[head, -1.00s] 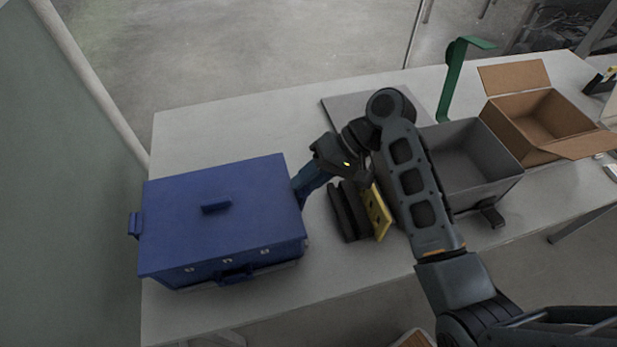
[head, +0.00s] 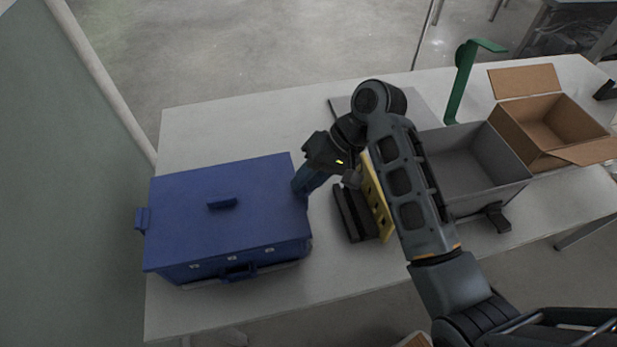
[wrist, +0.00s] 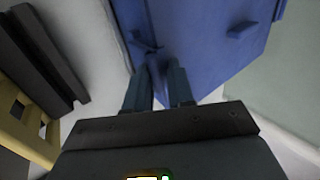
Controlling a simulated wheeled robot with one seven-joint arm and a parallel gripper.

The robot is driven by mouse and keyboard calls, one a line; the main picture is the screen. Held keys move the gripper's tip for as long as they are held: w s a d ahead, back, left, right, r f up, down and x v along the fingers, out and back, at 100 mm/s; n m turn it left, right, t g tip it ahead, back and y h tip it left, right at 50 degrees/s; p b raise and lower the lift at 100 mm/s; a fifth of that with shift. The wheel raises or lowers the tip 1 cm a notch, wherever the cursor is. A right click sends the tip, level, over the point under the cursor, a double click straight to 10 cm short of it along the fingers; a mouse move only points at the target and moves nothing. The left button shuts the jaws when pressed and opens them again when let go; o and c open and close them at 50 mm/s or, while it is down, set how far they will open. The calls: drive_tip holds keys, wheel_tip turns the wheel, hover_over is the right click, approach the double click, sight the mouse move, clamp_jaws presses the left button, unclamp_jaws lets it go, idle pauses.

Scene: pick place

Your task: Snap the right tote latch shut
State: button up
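The blue tote (head: 185,225) stands on the left part of the table with its lid down; it fills the upper middle of the wrist view (wrist: 210,45). Its left latch (head: 141,218) sticks out from the left side. The right latch is hidden behind my gripper in the head view; a small blue part on the tote's side, seemingly this latch (wrist: 146,46), shows just beyond the fingertips in the wrist view. My gripper (head: 300,188) is at the tote's right side, fingers pointing down at it. The fingers are apart (wrist: 163,75), with no object clearly held; contact is unclear.
Black and yellow upright pieces (head: 376,205) stand close to the right of my gripper. Farther right are a grey open bin (head: 480,190), a cardboard box (head: 545,120) and a green stand (head: 462,85). The table (head: 225,120) is clear behind the tote.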

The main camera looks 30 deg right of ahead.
drive_tip(key=o, duration=0.4)
drive_tip(key=shift+v, duration=3.8)
drive_tip(key=shift+d+r, duration=0.1)
